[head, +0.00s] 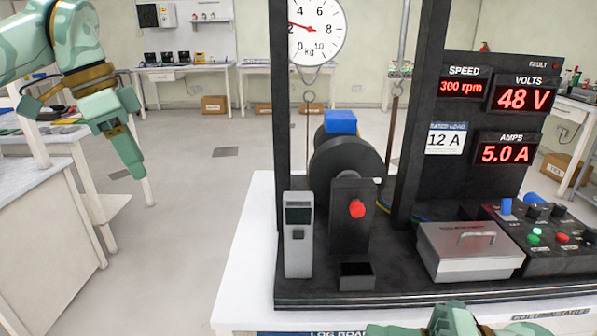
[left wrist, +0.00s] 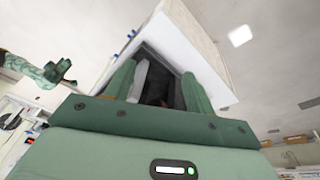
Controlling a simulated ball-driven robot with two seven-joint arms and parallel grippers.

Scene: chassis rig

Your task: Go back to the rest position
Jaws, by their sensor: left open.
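My left gripper (head: 128,148) hangs fingers-down at the upper left in the head view, over the floor gap between the side bench and the rig table, clear of both. In the left wrist view my left gripper (left wrist: 160,88) has its two green fingers apart with nothing held between them. Green parts of my own arm show at the bottom edge of the head view, cut off by the frame. A green arm end also shows small at the left of the left wrist view; its jaw state is not clear.
The black chassis rig (head: 400,296) stands on a white table (head: 240,265), with a dial gauge (head: 318,25), a grey handheld device (head: 299,235), a metal box (head: 470,250) and a control panel (head: 560,240). A side bench (head: 40,225) stands left. Floor between is clear.

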